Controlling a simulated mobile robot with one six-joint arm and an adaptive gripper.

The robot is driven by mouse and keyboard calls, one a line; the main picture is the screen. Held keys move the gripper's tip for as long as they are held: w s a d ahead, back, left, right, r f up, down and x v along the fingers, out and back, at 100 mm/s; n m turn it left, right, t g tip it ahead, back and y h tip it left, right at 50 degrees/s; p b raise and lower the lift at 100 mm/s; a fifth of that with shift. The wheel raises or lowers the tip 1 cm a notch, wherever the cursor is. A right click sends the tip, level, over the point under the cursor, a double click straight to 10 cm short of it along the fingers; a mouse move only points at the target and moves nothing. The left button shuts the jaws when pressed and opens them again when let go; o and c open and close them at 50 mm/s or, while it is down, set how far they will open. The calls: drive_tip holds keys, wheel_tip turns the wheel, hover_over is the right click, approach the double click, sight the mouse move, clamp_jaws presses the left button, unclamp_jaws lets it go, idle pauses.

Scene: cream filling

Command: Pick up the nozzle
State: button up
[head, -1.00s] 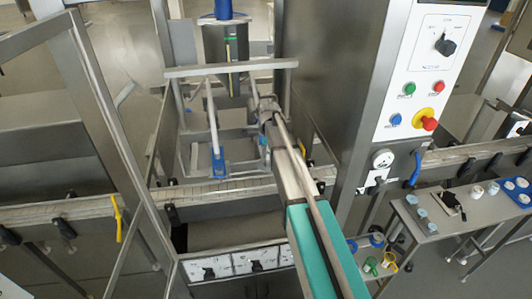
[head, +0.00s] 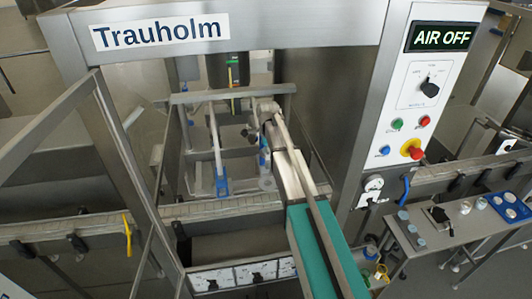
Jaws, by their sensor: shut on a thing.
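My arm reaches from the lower right into the steel machine frame. My gripper (head: 264,142) is at its far end, small and partly covered by my own arm links. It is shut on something. The held thing looks like the nozzle, but it is too small and too covered to make out its shape. Just below the gripper is a pale part with blue on it (head: 266,183). To the left, a white tube slants down to a blue end piece (head: 221,186).
A conveyor (head: 90,228) runs across the front. Frame posts and a crossbar (head: 232,92) surround my arm. The control panel (head: 425,95) on the right reads AIR OFF. A side table (head: 445,236) holds small cups and a blue tray (head: 508,206).

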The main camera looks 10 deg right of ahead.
drive_tip(key=shift+r+p, duration=0.8)
drive_tip(key=shift+r, duration=0.3)
idle(1.1)
